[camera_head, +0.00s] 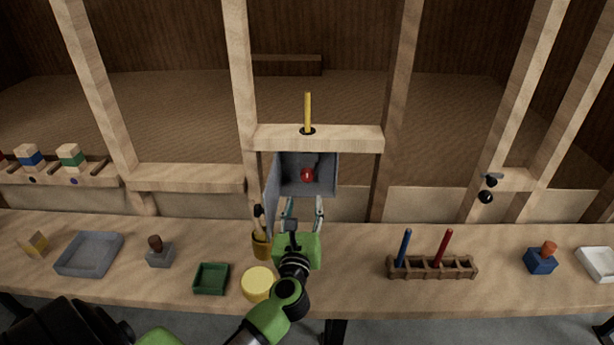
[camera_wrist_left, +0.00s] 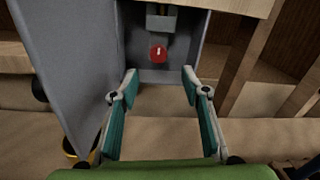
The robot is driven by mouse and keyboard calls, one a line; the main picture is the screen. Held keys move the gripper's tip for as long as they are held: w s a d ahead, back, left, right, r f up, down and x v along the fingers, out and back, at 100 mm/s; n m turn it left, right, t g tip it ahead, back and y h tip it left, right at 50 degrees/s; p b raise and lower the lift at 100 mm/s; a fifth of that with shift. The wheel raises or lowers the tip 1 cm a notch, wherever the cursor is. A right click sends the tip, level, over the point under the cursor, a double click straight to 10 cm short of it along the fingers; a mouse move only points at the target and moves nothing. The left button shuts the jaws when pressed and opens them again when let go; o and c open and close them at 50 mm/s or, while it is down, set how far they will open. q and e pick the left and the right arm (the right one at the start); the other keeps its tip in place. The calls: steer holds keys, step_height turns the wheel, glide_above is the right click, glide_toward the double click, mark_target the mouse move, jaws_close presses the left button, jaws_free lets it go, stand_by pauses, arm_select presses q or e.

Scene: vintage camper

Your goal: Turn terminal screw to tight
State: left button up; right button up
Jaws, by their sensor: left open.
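The terminal screw has a red head (camera_head: 307,175) and sits inside an open grey box (camera_head: 325,187) fixed to the wooden frame. The red head also shows in the left wrist view (camera_wrist_left: 158,53), below a small grey block (camera_wrist_left: 161,18). The box's door (camera_head: 271,196) hangs open to the left. My left gripper (camera_head: 304,203) is open and empty in front of the box, a little below the red head. In the left wrist view its two teal fingers (camera_wrist_left: 158,80) stand apart, with the red head beyond the gap between them. My right gripper is not in view.
A yellow rod (camera_head: 308,112) enters the crossbar above the box. On the bench, a cup (camera_head: 262,245), a yellow disc (camera_head: 257,284) and a green tray (camera_head: 211,279) stand left of my arm. A wooden rack (camera_head: 432,267) stands right. The bench between is clear.

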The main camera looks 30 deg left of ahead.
mark_target(306, 178)
arm_select(q)
steer(key=x, duration=0.7)
steer(key=p+x, duration=0.1)
steer(key=x, duration=0.5)
steer(key=shift+w+a+f, duration=0.25)
steer(key=shift+w+a, duration=0.05)
steer(key=shift+a, duration=0.05)
steer(key=c, duration=1.1)
